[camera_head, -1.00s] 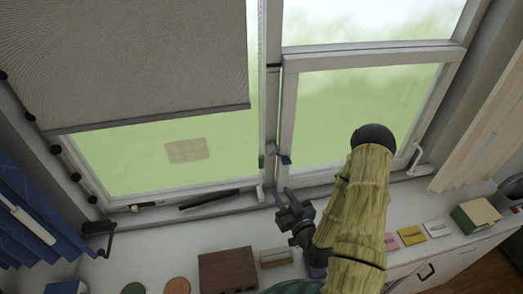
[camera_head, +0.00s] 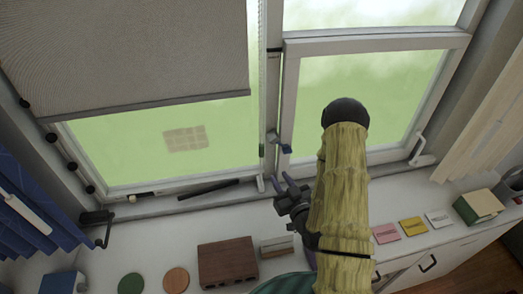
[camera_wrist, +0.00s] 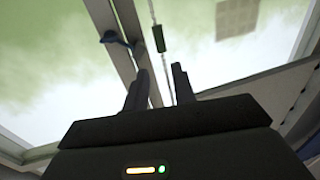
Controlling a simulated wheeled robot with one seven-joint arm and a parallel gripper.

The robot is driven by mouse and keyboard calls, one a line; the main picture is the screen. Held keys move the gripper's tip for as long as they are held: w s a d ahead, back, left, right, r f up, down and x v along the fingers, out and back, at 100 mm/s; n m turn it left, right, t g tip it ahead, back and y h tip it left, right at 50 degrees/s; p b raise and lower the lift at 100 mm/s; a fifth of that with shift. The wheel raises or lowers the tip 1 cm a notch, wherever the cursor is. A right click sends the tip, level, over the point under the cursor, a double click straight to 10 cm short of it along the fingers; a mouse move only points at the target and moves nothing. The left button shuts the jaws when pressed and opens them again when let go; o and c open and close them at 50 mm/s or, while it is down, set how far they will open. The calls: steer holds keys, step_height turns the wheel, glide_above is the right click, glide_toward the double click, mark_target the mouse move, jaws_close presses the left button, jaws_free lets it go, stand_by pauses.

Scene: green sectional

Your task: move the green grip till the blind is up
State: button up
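The blind (camera_head: 130,50) is a grey-beige sheet over the upper left window, its bottom bar part way down with bare glass below. The green grip (camera_wrist: 158,38) is a small dark green piece on a thin cord in the wrist view, beyond my fingertips and a little left of the gap between them. In the head view it shows small and dark (camera_head: 262,149) beside the window post. My gripper (camera_head: 282,183) is below the grip and apart from it. In the wrist view its two fingers (camera_wrist: 160,78) are spread, with nothing held between them.
A blue window handle (camera_head: 284,148) is close right of the grip. A black bar (camera_head: 208,188) lies on the sill. A brown block (camera_head: 227,262), coasters, coloured cards and a green book (camera_head: 478,207) are on the white counter.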

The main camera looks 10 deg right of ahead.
steer(key=b, duration=1.2)
glide_toward(263, 149)
steer(key=w, duration=0.3)
steer(key=w+p, duration=0.1)
steer(key=w, duration=0.1)
steer(key=w+a+p, duration=0.1)
steer(key=w, duration=0.1)
steer(key=w+a+p, duration=0.1)
steer(key=w+p, duration=0.1)
steer(key=w, duration=0.1)
steer(key=shift+f, duration=0.1)
steer(key=shift+w+a+f, duration=0.1)
steer(key=shift+w, duration=0.35)
steer(key=shift+c, duration=0.4)
jaws_close()
